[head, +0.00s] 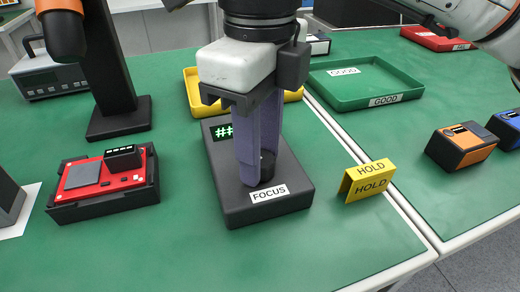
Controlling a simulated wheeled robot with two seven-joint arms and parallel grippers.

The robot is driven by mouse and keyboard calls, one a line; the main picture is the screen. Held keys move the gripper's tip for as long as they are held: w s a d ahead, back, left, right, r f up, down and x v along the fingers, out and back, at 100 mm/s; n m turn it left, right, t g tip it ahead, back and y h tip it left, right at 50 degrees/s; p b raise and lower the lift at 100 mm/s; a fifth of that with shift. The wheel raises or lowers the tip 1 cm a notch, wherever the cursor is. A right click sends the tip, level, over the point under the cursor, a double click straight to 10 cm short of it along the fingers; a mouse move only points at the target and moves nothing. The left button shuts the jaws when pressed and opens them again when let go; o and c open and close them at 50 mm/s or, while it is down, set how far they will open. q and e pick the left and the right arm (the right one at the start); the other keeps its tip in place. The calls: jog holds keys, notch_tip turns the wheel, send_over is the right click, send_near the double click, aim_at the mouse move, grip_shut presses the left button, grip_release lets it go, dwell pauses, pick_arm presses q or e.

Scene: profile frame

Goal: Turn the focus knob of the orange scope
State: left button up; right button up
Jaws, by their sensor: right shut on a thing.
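The orange scope (62,34) shows at the top left, its orange barrel cut by the frame edge, beside a black column on a black foot. The black focus box (222,196) lies on the green table in the middle, with a white FOCUS label (268,193) in front and a small green-lit display (222,131) at its left. My right gripper (256,172) points down over the box, its purple fingers shut on the dark focus knob (268,164). The fingers hide most of the knob and part of the display. My left gripper is not in view.
A red circuit board in a black holder (62,212) lies left of the box. A yellow HOLD sign (368,181) stands close on the right. Behind are a yellow tray (192,92) and a green GOOD tray (372,102). An orange-black box (460,146) sits far right.

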jog(key=shift+m, duration=0.6)
jog(key=o, duration=1)
jog(key=shift+o, duration=0.2)
notch_tip(320, 180, up, 10)
jog(key=p, duration=0.2)
jog(key=shift+r, duration=0.2)
